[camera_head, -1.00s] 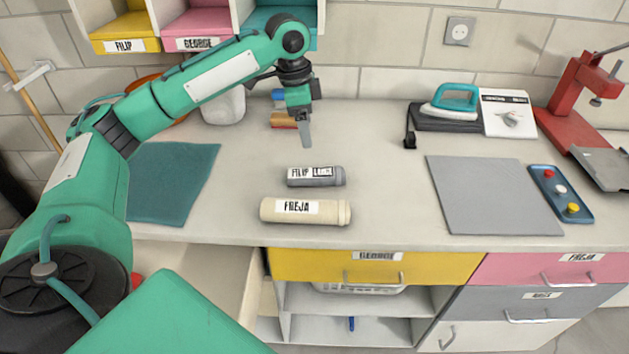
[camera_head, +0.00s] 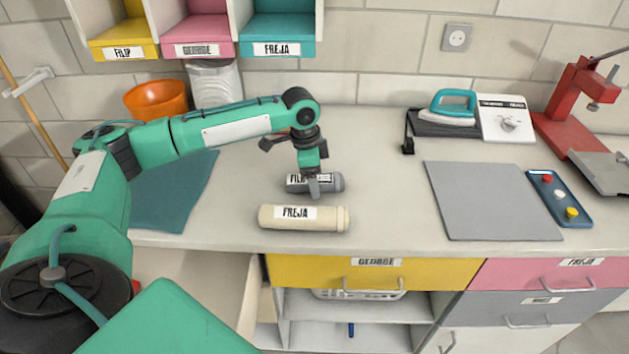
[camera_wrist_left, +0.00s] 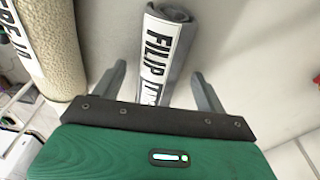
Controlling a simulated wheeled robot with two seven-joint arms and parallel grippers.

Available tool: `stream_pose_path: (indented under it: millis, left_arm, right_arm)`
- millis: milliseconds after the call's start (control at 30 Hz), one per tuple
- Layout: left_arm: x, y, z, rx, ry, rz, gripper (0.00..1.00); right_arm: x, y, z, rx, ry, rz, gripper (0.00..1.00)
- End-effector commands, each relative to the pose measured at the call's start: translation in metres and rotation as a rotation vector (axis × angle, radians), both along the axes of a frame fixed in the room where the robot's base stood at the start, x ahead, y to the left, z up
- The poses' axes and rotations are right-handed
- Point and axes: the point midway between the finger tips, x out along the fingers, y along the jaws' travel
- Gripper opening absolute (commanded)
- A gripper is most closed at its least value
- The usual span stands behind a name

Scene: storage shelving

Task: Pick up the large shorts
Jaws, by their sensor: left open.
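The grey rolled shorts (camera_head: 327,183), labelled FILIP with a second, dark tag beside it, lie on the counter behind a cream roll labelled FREJA (camera_head: 304,217). In the head view my left gripper (camera_head: 315,190) is over the grey roll and hides part of it. In the left wrist view the grey roll (camera_wrist_left: 172,50) lies between the two open fingers of my left gripper (camera_wrist_left: 158,88), with gaps on both sides. The cream roll (camera_wrist_left: 48,45) is at the left there. Whether the fingers touch the counter cannot be told. My right gripper is not in view.
A teal mat (camera_head: 180,195) lies to the left and a grey mat (camera_head: 490,200) to the right. An iron (camera_head: 453,108) and a red press (camera_head: 580,100) stand at the back right. An open drawer (camera_head: 195,275) is at the front left. The counter between rolls and grey mat is clear.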

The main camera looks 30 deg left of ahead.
Motion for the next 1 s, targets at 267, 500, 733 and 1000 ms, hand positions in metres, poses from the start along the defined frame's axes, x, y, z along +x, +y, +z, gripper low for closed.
stream_pose_path:
  millis: [267,500,733,1000]
  left_arm:
    - [0.001,0.0,-0.006,0.0,-0.001,0.0,0.74]
    - [0.0,0.0,-0.005,0.0,-0.001,0.0,0.31]
    - [0.001,0.0,-0.005,0.0,-0.001,0.0,0.22]
    - [0.001,-0.001,0.009,-0.001,-0.003,0.0,0.22]
  right_arm:
    - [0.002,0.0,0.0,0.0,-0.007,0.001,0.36]
    - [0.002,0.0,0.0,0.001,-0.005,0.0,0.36]
    - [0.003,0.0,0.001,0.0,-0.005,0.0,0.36]
    - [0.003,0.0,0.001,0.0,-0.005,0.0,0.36]
